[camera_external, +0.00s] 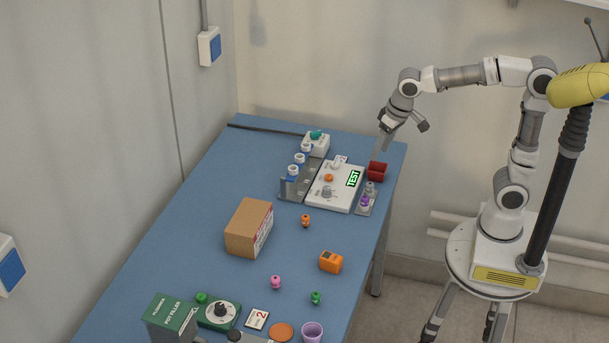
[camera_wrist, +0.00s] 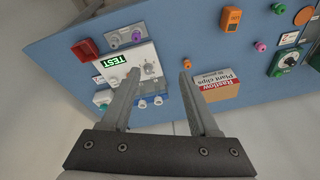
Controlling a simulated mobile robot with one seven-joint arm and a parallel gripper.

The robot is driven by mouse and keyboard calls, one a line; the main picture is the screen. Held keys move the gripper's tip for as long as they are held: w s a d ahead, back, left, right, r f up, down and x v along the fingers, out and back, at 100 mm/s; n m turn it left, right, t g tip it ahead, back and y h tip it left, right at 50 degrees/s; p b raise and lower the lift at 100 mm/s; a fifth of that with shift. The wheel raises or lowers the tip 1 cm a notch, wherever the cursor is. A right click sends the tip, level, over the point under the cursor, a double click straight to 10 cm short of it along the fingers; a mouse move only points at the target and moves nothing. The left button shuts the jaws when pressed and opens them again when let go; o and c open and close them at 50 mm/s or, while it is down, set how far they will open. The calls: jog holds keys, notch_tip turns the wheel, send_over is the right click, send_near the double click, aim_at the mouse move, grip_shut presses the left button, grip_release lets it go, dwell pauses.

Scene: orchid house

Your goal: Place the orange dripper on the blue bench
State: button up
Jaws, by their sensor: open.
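Two small orange pieces show in the external view. One orange dripper (camera_external: 305,221) stands on the bare blue bench (camera_external: 205,200), right of the cardboard box. A similar orange piece (camera_external: 329,178) sits on the white TEST board (camera_external: 323,201); I cannot tell its exact kind. My gripper (camera_external: 386,139) is open and empty, held above the bench's far right end, near the red bin. In the wrist view its fingers (camera_wrist: 159,76) are apart, with the TEST board and bench below.
The cardboard box (camera_external: 248,228) stands mid-bench. A red bin (camera_external: 377,172), a rack of white-capped vials (camera_external: 293,174) and an orange meter (camera_external: 331,262) surround the open middle. Pink (camera_external: 276,282) and green (camera_external: 316,297) drippers stand nearer the front, by a purple cup (camera_external: 312,332).

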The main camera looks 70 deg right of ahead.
jog(key=s+d+n+t, duration=0.2)
jog(key=s+n, duration=0.2)
jog(key=s, duration=1.1)
jog(key=shift+s+d+f, duration=0.2)
jog(key=shift+s+f, duration=0.15)
jog(key=shift+f, duration=0.1)
jog(key=shift+r, duration=0.1)
notch_tip(320, 180, up, 6)
jog(key=p, duration=0.6)
